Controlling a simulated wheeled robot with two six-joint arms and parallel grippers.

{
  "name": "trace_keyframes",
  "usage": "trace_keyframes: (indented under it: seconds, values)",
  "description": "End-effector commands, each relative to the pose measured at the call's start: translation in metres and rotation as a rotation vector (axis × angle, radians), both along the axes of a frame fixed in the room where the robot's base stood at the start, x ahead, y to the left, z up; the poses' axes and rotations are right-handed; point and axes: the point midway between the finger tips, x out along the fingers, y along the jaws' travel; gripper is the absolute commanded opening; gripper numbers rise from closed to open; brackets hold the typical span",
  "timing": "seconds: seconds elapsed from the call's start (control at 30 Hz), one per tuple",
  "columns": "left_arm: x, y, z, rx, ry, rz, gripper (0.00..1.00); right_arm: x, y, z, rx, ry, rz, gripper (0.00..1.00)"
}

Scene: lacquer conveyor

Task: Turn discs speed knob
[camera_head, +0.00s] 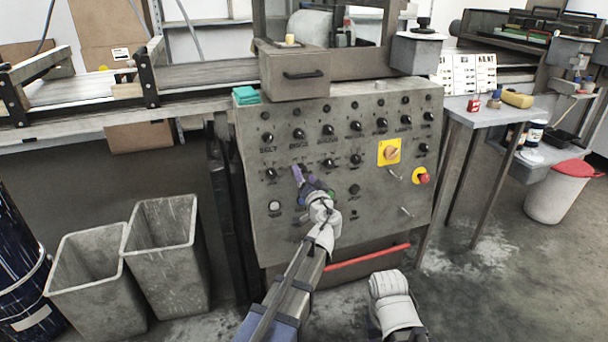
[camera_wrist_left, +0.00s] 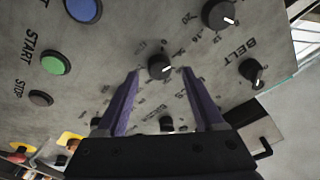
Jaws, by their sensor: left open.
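The discs speed knob (camera_wrist_left: 160,67) is a small black knob with a white pointer line and a ring of numbers on the grey control panel (camera_head: 374,219). My left gripper (camera_head: 300,172) reaches up to the panel's second knob row, below the DISCS label. In the left wrist view the purple fingers of the gripper (camera_wrist_left: 160,73) are open, one on each side of this knob, with visible gaps. Whether the tips touch the panel I cannot tell. In the head view the gripper hides this knob. Only part of my right arm shows at the bottom; its gripper does not show.
The belt speed knob (camera_wrist_left: 218,14) and belt switch (camera_wrist_left: 252,72) sit close by. Blue (camera_wrist_left: 83,9), green (camera_wrist_left: 55,62) and START/STOP buttons are on the other side. A yellow-plated switch (camera_head: 389,152) and red emergency button (camera_head: 423,178) are farther right. Grey bins (camera_head: 165,255) stand left.

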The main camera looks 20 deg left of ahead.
Motion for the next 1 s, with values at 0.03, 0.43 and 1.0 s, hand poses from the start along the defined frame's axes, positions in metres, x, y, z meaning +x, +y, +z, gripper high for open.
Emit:
trace_keyframes:
  seconds: [0.03, 0.43, 1.0]
  values:
    - [0.0083, 0.0033, 0.0, 0.0, 0.0, 0.001, 0.7, 0.0, 0.0, 0.0, 0.0, 0.0, 0.0, 0.5]
    - [0.0133, 0.0076, -0.0001, 0.0, 0.0, -0.001, 0.64, 0.0, 0.0, 0.0, 0.0, 0.0, 0.0, 0.5]
    - [0.0131, 0.0073, -0.0001, 0.0, 0.001, -0.001, 0.0, 0.0, 0.0, 0.0, 0.0, 0.0, 0.0, 0.5]
